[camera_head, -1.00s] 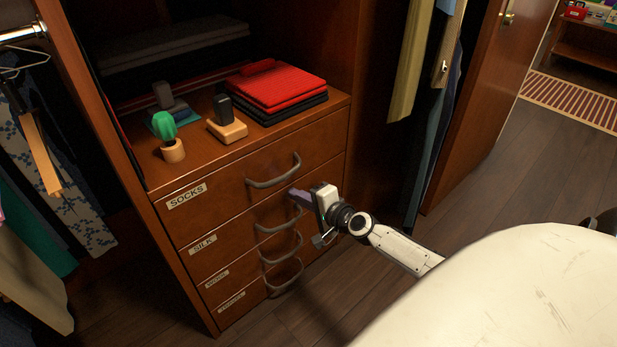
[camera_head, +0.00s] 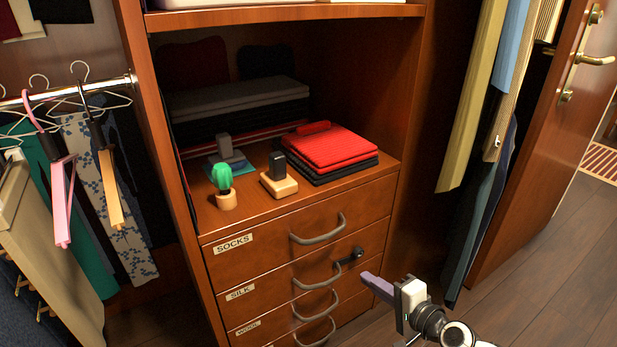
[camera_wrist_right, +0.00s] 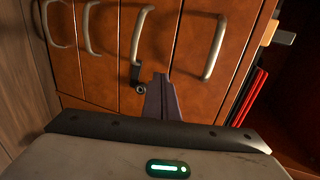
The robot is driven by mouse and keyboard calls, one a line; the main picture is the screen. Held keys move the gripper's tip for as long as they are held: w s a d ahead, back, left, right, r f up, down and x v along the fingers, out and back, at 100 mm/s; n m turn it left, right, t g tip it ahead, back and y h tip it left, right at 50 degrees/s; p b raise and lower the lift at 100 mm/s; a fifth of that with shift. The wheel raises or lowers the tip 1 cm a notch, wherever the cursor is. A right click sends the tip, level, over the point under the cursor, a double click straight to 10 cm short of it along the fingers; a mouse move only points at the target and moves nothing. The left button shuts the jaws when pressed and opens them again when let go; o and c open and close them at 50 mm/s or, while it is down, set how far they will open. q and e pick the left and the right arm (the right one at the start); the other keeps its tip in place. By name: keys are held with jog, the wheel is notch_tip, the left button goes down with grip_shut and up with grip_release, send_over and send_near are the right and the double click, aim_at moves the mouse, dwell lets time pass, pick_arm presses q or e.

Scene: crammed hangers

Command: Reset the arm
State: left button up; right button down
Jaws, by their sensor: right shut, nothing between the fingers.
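My right gripper (camera_head: 368,279) is shut and empty, its purple-grey fingers pointing at the drawer fronts. It is to the right of the handle (camera_head: 317,274) of the drawer labelled SILK and below the socks drawer handle (camera_head: 318,231). In the right wrist view the shut fingers (camera_wrist_right: 160,85) stand in front of the drawer fronts, next to a small dark round fitting (camera_wrist_right: 138,88). That fitting also shows in the head view (camera_head: 356,253), beside the SILK handle. I see a gap between fingers and drawers in the head view. My left gripper is out of view.
Hangers with clothes (camera_head: 61,205) hang at the left. A door (camera_head: 545,170) stands at the right. Dark floor (camera_head: 560,270) is open at lower right.

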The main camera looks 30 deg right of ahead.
jog(key=shift+a, duration=0.1)
